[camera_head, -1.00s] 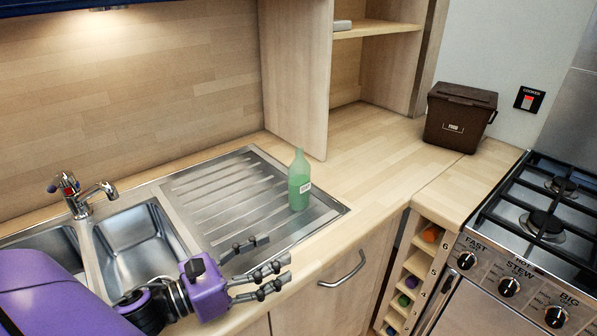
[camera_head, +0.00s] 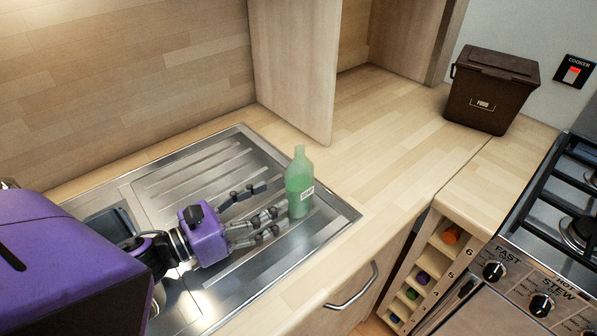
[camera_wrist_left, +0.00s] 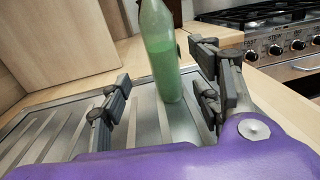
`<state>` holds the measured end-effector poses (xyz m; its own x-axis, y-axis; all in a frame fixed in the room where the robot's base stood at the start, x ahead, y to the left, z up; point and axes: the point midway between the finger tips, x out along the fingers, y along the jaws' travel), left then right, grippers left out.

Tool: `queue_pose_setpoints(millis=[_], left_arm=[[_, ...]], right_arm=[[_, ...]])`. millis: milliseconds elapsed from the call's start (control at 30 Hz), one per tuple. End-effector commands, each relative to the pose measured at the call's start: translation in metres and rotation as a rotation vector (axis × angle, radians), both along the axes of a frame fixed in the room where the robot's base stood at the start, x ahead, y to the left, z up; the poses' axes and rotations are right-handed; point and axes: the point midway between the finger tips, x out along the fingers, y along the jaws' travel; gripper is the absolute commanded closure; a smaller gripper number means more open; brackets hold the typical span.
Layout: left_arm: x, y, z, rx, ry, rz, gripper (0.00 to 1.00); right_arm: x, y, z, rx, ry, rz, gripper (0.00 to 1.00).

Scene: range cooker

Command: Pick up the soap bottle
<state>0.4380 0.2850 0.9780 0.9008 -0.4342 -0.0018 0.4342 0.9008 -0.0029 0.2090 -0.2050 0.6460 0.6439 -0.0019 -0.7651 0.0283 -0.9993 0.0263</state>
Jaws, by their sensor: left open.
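The green soap bottle (camera_head: 299,184) stands upright on the steel draining board, near its right end, with a white label on its side. My left gripper (camera_head: 267,204) is open just left of the bottle, its fingers pointing towards it. In the left wrist view the bottle (camera_wrist_left: 160,55) stands ahead of the purple palm, between the spread fingers (camera_wrist_left: 160,95) and closer to the right-hand ones. I cannot tell whether any finger touches it. My right gripper is not in view.
The draining board (camera_head: 165,190) lies under my left arm. A wooden cupboard side panel (camera_head: 300,70) rises behind the bottle. A brown food bin (camera_head: 492,90) stands on the worktop (camera_head: 400,130) at the back right. The gas cooker (camera_head: 560,225) is at the right.

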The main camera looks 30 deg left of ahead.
Motion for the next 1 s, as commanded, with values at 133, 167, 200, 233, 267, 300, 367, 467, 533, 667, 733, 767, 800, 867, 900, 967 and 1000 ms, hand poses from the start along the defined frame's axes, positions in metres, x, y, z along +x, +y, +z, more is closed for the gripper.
queue_pose_setpoints(millis=[133, 167, 200, 233, 267, 300, 367, 467, 533, 667, 733, 767, 800, 867, 900, 967, 1000], left_arm=[[0.005, -0.003, 0.001, -0.001, -0.002, -0.001, 0.42], [0.007, -0.004, 0.001, -0.001, -0.003, -0.002, 0.42], [0.011, -0.006, 0.002, -0.001, -0.004, -0.003, 0.42], [0.015, -0.008, 0.002, -0.001, -0.005, -0.003, 0.42], [0.018, -0.009, 0.002, 0.000, -0.004, -0.003, 0.42], [0.022, -0.011, 0.003, 0.000, -0.004, -0.002, 0.42], [0.028, -0.015, 0.003, -0.001, -0.004, -0.002, 0.42], [0.039, -0.023, 0.006, 0.000, -0.007, -0.003, 0.42], [0.049, -0.029, 0.007, 0.000, -0.008, -0.002, 0.42], [0.063, -0.036, 0.004, 0.000, -0.004, 0.000, 0.42], [0.067, -0.038, 0.003, 0.000, -0.002, -0.001, 0.42], [0.068, -0.039, 0.003, 0.000, -0.002, -0.001, 0.42], [0.069, -0.039, 0.002, 0.000, -0.001, -0.001, 0.42], [0.069, -0.039, 0.001, 0.000, 0.000, -0.001, 0.42], [0.068, -0.039, 0.001, 0.000, 0.000, -0.001, 0.42], [0.068, -0.039, 0.001, 0.000, 0.000, -0.001, 0.42], [0.068, -0.039, 0.001, 0.000, 0.000, -0.001, 0.44]], right_arm=[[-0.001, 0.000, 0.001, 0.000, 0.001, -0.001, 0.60], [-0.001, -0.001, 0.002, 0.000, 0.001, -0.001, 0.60], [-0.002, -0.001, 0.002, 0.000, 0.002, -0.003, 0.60], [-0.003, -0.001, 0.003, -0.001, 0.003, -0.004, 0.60], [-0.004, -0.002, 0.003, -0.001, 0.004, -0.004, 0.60], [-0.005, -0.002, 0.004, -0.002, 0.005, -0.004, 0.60], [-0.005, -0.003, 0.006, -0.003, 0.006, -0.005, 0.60], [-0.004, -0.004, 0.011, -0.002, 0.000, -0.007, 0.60], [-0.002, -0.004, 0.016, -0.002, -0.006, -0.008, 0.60], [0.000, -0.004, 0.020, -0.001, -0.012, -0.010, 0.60], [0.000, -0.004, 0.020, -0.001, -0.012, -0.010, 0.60], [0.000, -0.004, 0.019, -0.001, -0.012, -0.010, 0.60], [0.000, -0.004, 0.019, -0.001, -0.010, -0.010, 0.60], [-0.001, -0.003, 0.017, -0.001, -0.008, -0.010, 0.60], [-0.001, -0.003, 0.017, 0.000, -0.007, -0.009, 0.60], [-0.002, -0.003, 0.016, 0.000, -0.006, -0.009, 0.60], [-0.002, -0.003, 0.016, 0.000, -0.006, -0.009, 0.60]])
